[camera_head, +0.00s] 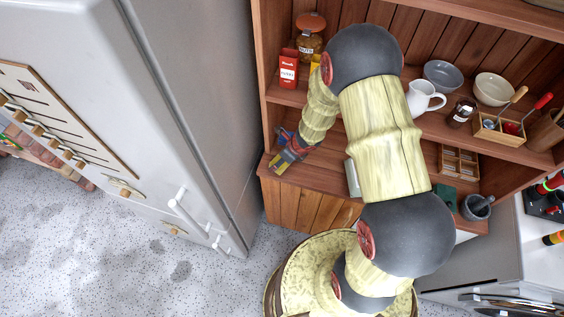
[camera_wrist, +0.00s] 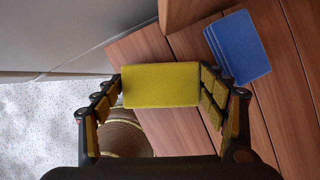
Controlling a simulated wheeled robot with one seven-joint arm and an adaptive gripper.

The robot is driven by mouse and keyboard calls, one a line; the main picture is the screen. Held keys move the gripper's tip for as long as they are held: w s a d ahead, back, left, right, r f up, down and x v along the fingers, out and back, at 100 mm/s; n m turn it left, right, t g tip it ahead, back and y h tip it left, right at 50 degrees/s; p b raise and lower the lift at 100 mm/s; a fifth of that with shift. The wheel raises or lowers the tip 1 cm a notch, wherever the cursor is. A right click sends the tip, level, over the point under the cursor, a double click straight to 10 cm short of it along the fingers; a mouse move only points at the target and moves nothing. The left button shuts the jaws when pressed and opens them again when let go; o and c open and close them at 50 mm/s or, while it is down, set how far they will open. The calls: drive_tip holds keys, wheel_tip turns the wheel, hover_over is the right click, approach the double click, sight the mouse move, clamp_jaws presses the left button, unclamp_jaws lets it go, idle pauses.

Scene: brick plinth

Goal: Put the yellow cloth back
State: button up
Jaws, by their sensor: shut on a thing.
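The yellow cloth (camera_wrist: 161,85) is a flat folded rectangle in the middle of the wrist view. My gripper (camera_wrist: 160,78) is shut on it, with a finger against each short side. In the head view my gripper (camera_head: 287,154) is over the left end of the cabinet's lower wooden shelf (camera_head: 325,172). I cannot tell how high the yellow cloth is above the wood.
A tall fridge (camera_head: 190,100) stands close on the left. The shelf above holds a red box (camera_head: 288,70), a jar (camera_head: 309,42), a white jug (camera_head: 423,98) and bowls (camera_head: 443,75). A wooden divided box (camera_head: 458,161) and a mortar (camera_head: 477,206) stand to the right on the lower shelf.

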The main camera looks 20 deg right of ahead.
drive_tip(key=shift+f, duration=0.75)
drive_tip(key=shift+f, duration=0.1)
drive_tip(key=shift+f+b, duration=0.15)
drive_tip(key=shift+b, duration=0.2)
drive_tip(key=o, duration=1.1)
drive_tip(key=p+v, duration=0.5)
drive_tip(key=v, duration=0.7)
drive_tip(key=shift+s+r, duration=0.1)
drive_tip(key=shift+r, duration=0.15)
